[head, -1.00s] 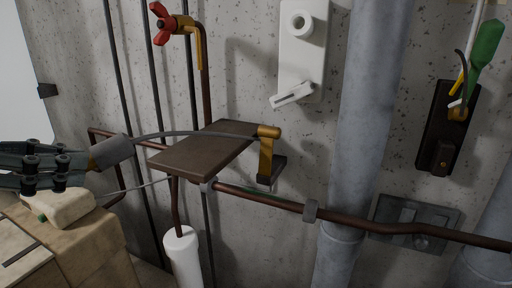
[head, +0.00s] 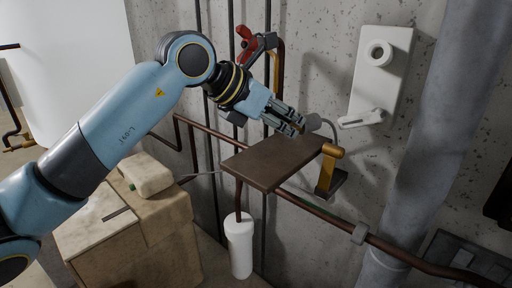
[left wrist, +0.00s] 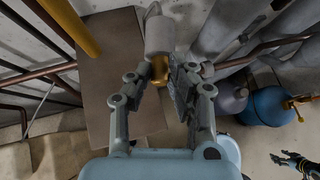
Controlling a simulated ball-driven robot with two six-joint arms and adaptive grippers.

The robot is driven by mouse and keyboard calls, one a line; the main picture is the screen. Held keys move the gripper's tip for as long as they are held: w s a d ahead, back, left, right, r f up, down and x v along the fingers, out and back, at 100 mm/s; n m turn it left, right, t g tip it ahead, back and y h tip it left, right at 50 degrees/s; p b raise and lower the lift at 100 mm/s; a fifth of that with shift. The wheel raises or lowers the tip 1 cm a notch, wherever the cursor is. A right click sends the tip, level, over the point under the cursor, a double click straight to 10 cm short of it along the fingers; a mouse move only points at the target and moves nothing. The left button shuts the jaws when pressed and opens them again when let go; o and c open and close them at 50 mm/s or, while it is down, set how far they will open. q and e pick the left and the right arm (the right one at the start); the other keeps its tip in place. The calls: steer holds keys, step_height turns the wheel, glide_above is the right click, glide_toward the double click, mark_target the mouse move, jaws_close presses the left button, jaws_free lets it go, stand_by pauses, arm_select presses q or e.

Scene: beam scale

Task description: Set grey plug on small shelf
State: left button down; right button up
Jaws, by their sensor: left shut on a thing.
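The small shelf (head: 262,163) is a flat brown board on the wall beside the copper pipe; it also shows in the left wrist view (left wrist: 108,75). The grey plug (head: 314,122) is a short grey cylinder with a brass end (left wrist: 159,68) and a grey cable. My left gripper (head: 300,122) is shut on the plug, over the far right part of the shelf. I cannot tell whether the plug touches the board. A dark gripper, seemingly my right one (left wrist: 288,160), shows far off at lower right in the left wrist view, too small to read.
A red-handled valve (head: 245,42) is behind my left wrist. A white wall fixture (head: 380,75) is to the right. The shelf's near part is bare.

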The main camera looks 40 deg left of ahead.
arm_select(q)
steer(key=p, duration=0.2)
glide_above(251, 166)
step_height(251, 166, down, 4)
steer(key=shift+f, duration=0.1)
step_height(251, 166, down, 3)
steer(key=shift+f, duration=0.5)
steer(key=shift+f, duration=0.2)
steer(key=c, duration=1.2)
jaws_free()
steer(key=shift+r, duration=0.1)
